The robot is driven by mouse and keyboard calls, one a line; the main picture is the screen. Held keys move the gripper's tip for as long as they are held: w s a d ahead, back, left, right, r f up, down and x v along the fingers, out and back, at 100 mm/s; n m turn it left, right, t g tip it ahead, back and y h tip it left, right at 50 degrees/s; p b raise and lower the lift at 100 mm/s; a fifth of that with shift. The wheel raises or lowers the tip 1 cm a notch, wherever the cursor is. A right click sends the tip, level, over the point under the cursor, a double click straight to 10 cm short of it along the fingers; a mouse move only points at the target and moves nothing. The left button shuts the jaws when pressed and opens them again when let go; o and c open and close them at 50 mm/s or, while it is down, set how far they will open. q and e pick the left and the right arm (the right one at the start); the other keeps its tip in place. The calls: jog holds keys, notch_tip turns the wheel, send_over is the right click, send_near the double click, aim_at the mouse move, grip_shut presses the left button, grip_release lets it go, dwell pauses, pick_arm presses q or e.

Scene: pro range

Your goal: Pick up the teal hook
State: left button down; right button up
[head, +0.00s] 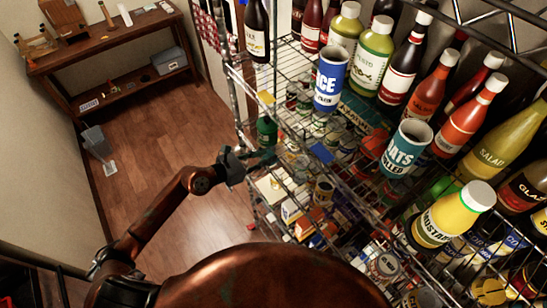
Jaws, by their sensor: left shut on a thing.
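My left gripper (240,160) reaches from the lower left to the front side of the wire shelf, below its top level. It is shut on a small dark teal piece, which looks like the teal hook (262,155). The hook points right toward the shelf. Its full shape is hard to make out at this size, and the fingers cover part of it. I cannot tell whether it touches the shelf. My right gripper is not in view.
The wire shelf (262,90) holds bottles, a blue can (330,78), a teal oats can (405,150) and a yellow mustard bottle (450,215). A green container (267,130) is just above the gripper. A wooden bench (120,30) stands at the back left; open floor (160,125) lies between.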

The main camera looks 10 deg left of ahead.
pick_arm(q)
jog(key=shift+s+r+p, duration=0.1)
jog(key=shift+r+p, duration=0.35)
jog(key=shift+r, duration=0.25)
jog(key=shift+r+p, duration=0.55)
jog(key=shift+r, duration=0.1)
jog(key=shift+f, duration=0.1)
jog(key=shift+a, duration=0.15)
